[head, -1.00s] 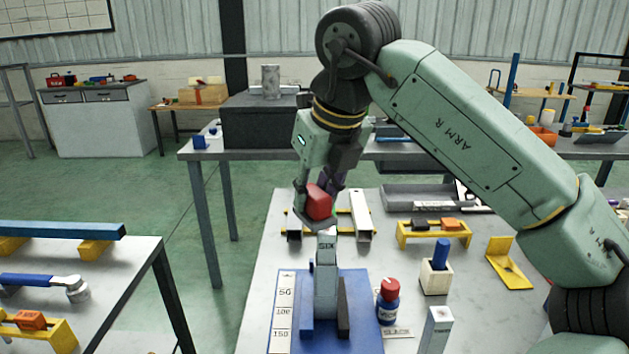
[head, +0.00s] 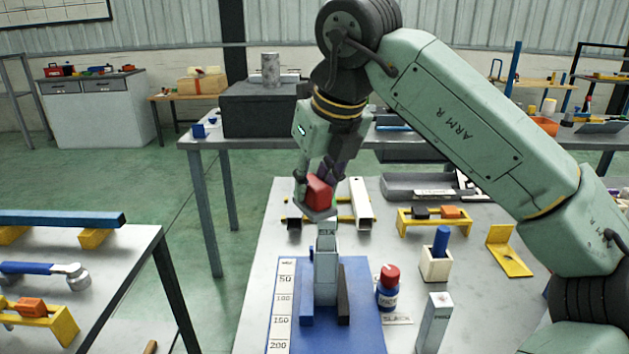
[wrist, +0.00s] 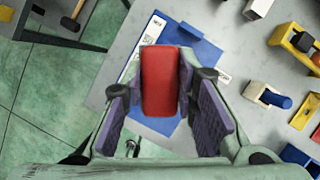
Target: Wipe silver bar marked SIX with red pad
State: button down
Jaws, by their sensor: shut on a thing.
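My gripper (head: 319,187) is shut on the red pad (head: 318,194). The pad also shows in the wrist view (wrist: 160,82), between the purple finger faces. The silver bar marked SIX (head: 326,270) stands upright on the blue mat (head: 362,290), between a blue block (head: 307,300) and a dark block (head: 343,300). The pad is just above the bar's top in the head view; whether they touch I cannot tell. In the wrist view the bar is hidden behind the pad and gripper.
Another upright silver bar (head: 434,322) is at front right. A white holder with a blue peg (head: 437,262) and a yellow rack (head: 433,226) stand farther right. A white scale strip (head: 283,300) lies along the mat's left.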

jog(key=shift+f+b, duration=0.5)
jog(key=shift+f, duration=0.2)
jog(key=shift+d, duration=0.15)
jog(key=shift+s+f+b, duration=0.1)
jog(key=shift+f+b, duration=0.15)
jog(key=shift+b, duration=0.1)
dwell(1.1)
jog(key=shift+r, duration=0.1)
